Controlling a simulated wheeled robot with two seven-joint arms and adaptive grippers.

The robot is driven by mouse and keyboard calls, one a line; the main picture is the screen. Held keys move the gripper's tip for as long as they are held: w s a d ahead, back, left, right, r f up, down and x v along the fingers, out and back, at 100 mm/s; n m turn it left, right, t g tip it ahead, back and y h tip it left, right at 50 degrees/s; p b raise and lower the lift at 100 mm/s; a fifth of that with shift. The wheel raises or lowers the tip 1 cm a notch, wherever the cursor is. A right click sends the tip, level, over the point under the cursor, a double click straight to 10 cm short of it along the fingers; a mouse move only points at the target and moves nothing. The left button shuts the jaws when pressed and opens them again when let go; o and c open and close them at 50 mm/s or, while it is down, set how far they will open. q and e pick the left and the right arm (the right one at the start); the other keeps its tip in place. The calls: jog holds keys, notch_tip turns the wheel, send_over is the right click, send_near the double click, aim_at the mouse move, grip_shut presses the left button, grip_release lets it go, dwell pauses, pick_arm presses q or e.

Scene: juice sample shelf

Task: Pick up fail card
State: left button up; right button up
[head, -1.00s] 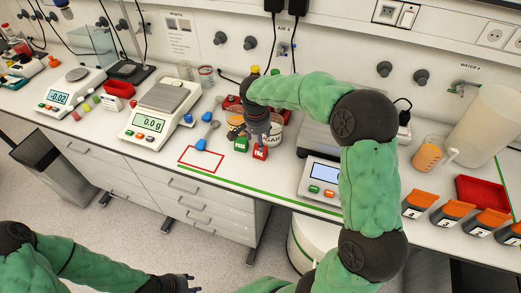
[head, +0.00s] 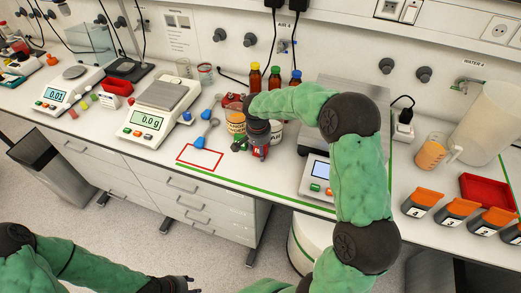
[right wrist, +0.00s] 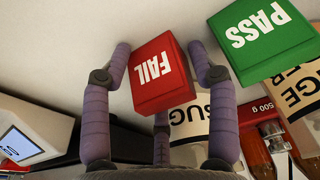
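The fail card is a small red block with white lettering (head: 260,151), standing on the bench beside the green pass block (head: 239,145). In the right wrist view, the FAIL face (right wrist: 155,68) lies between the purple fingers of my right gripper (right wrist: 160,52). The fingers are spread on both sides of it, very close to its edges; I cannot tell whether they touch it. The PASS block (right wrist: 262,38) is outside the fingers, to the right. In the head view my right gripper (head: 257,136) covers part of the card. My left gripper (head: 182,284) is low, away from the bench, its fingers unclear.
Labelled tubs (head: 235,119) and three capped bottles (head: 274,82) stand behind the gripper. A balance (head: 160,112) stands to the left and a larger scale (head: 318,172) to the right. A red-outlined rectangle (head: 200,158) on the bench is empty.

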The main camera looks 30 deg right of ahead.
jog(key=c, duration=0.7)
